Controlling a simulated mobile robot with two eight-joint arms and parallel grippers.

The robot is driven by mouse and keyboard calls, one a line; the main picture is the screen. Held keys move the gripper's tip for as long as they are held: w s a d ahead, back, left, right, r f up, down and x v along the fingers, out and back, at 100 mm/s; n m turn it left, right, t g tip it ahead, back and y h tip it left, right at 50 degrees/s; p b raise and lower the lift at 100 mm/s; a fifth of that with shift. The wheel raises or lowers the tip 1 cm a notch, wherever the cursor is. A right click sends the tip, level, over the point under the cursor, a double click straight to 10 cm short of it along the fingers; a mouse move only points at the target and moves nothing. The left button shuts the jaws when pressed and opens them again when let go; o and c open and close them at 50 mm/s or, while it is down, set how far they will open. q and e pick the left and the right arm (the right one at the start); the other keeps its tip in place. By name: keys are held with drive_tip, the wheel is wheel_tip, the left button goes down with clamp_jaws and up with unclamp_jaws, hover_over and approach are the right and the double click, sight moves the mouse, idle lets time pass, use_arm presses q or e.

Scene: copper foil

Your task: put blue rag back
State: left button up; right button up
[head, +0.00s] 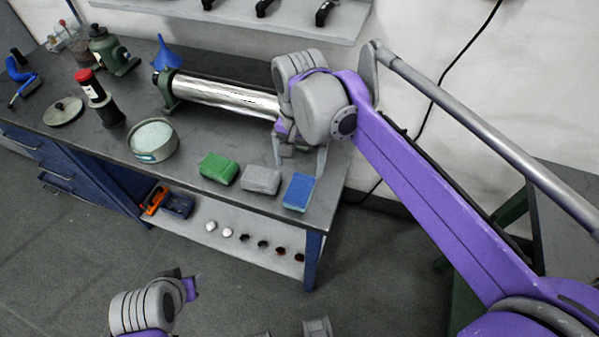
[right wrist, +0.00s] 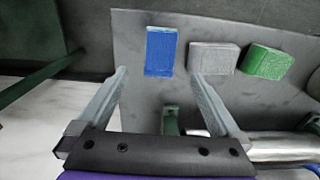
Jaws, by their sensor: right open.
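The blue rag (head: 299,191), a folded block-like pad, lies flat near the front right corner of the workbench top. It also shows in the right wrist view (right wrist: 160,52). My right gripper (head: 302,160) is open and empty just behind the rag. In the right wrist view its two fingers (right wrist: 158,76) are spread wide, with the rag beyond and between the tips, and nothing is held. Part of my left wrist (head: 160,302) shows at the bottom left of the head view, away from the bench. Its fingers cannot be made out.
A grey pad (head: 261,180) and a green pad (head: 219,167) lie left of the rag. A silver foil roll (head: 225,95) lies behind them. A round tin (head: 153,140) stands further left. The lower shelf (head: 250,237) holds small round items.

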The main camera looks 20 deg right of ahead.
drive_tip(key=s+d+f+n, duration=0.1)
drive_tip(key=s, duration=0.1)
drive_tip(key=s+d+f+n+t, duration=0.1)
drive_tip(key=s+f, duration=0.1)
drive_tip(key=s, duration=0.1)
drive_tip(key=s+d+f+n+t, duration=0.1)
drive_tip(key=s+d, duration=0.1)
drive_tip(key=shift+s+f, duration=0.3)
drive_tip(key=shift+f, duration=0.05)
drive_tip(key=s+d+f+n+t, duration=0.2)
drive_tip(key=s+f+n+t, duration=0.1)
drive_tip(key=s+f, duration=0.4)
drive_tip(key=shift+s+d+f+n, duration=0.35)
drive_tip(key=shift+s+f+n, duration=0.05)
drive_tip(key=shift+f, duration=0.15)
